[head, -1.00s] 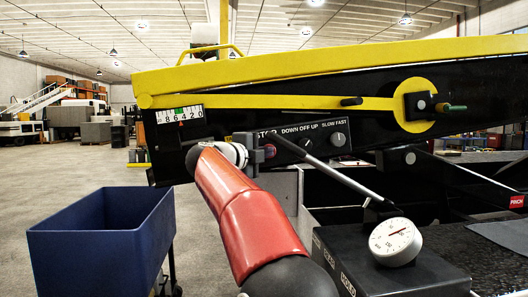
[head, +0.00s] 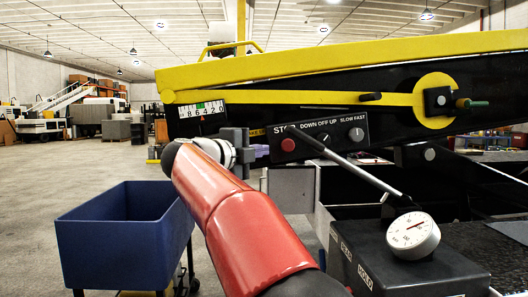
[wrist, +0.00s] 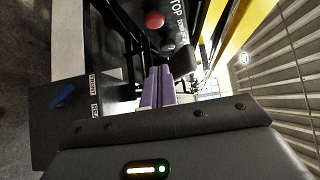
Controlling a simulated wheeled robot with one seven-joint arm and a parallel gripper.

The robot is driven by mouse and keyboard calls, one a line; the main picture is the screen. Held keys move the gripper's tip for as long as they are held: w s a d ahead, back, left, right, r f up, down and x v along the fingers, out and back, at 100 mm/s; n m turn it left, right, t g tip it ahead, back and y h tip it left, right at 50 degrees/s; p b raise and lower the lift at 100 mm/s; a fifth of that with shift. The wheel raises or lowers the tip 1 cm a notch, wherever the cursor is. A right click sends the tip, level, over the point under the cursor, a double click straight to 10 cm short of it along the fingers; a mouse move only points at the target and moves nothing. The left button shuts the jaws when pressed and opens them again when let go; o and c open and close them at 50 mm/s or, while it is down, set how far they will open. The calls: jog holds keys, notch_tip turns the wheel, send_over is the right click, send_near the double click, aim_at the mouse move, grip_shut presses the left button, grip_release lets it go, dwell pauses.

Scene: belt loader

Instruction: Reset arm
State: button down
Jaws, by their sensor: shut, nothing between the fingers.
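My gripper (head: 262,151) is at the end of my raised red arm, in front of the belt loader's side. Its purple fingers point toward the loader, just left of the red stop button (head: 288,145) on the control panel (head: 340,131). In the wrist view the fingers of my gripper (wrist: 158,84) lie together with nothing between them. The red stop button (wrist: 154,20) shows above them there, apart from the fingertips. The arm's upper end and part of the wrist hide some of the loader's side.
A blue bin on wheels (head: 125,235) stands at the left. A black box with a white dial (head: 412,236) and a slanted lever (head: 345,160) are at the right. The yellow loader boom (head: 340,65) spans above. Open floor (head: 60,190) lies to the left.

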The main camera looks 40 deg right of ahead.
dwell(0.4)
jog(key=w+a+r+n+t+y, duration=0.1)
jog(key=a+r+n+t, duration=0.1)
jog(key=a+n+t, duration=0.3)
jog(key=w+a+r+n+t, duration=0.2)
jog(key=a+r+n+t, duration=0.1)
jog(key=a+n+t, duration=0.15)
jog(key=a+f+n+t+y, duration=0.4)
jog(key=a+n+t+y, duration=0.2)
jog(key=a+n+y, duration=0.35)
jog(key=s+a+f+n+g+y, duration=0.2)
jog(key=s+a+f+n+y, duration=0.35)
jog(key=a+f+n, duration=0.35)
jog(key=s+d+f+n+g, duration=0.1)
jog(key=s+f+n+g, duration=0.1)
jog(key=s+f+g, duration=0.4)
jog(key=s+d+f+n+g+y, duration=0.1)
jog(key=s+f+g, duration=0.5)
jog(key=s+f, duration=1)
notch_tip(320, 180, down, 6)
jog(key=shift+d+n, duration=0.8)
jog(key=shift+n, duration=0.4)
